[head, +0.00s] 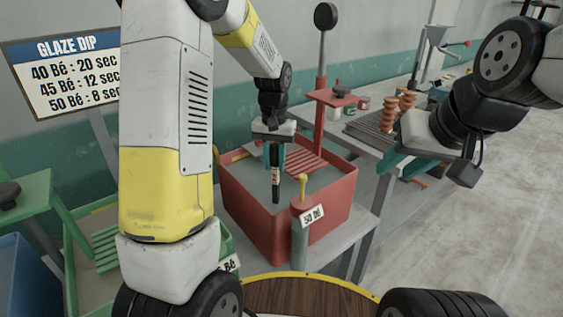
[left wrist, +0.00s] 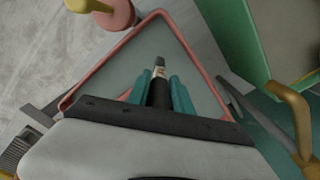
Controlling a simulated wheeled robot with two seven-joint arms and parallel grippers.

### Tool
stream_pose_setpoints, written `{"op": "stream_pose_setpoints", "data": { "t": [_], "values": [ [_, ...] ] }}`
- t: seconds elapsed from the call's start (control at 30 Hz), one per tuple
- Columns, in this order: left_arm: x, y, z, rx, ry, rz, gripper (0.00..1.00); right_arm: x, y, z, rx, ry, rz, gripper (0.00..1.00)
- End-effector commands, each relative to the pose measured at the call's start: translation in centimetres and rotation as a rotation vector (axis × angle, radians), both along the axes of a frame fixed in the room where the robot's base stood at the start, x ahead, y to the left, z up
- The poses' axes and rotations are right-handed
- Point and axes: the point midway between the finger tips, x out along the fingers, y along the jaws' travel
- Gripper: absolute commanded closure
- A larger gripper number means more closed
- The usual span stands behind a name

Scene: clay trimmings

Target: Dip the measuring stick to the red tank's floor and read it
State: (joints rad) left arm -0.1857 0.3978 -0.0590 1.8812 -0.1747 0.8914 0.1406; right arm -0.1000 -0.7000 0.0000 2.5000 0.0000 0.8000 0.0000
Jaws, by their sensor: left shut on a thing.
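The red tank (head: 337,205) stands open on a grey bench and holds grey-green liquid (head: 240,190). My left gripper (head: 274,162) is over it, its teal fingers shut on the dark measuring stick (head: 275,185). The stick points down, roughly upright, with a white-and-red mark and a grey tip. I cannot tell whether the tip touches the liquid. In the left wrist view the stick (left wrist: 160,72) shows between the fingers, inside the tank's red rim (left wrist: 108,55).
A red post (head: 320,120) with a small shelf rises behind. Orange coils (head: 389,115) stand on the back bench.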

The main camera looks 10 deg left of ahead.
Motion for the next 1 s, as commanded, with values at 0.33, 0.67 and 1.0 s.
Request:
{"op": "stream_pose_setpoints", "data": {
  "t": [0.33,0.67,1.0],
  "values": [
    [0.1,0.0,4.3,0.0,-0.003,-0.001,1.0,0.0,0.0,0.0,0.0,0.0,0.0,0.64],
    [0.1,0.0,8.3,0.0,-0.004,-0.001,1.0,0.0,0.0,0.0,0.0,0.0,0.0,0.64],
    [0.0,0.0,12.3,0.0,-0.003,-0.001,1.0,0.0,0.0,0.0,0.0,0.0,0.0,0.64]
  ]
}}
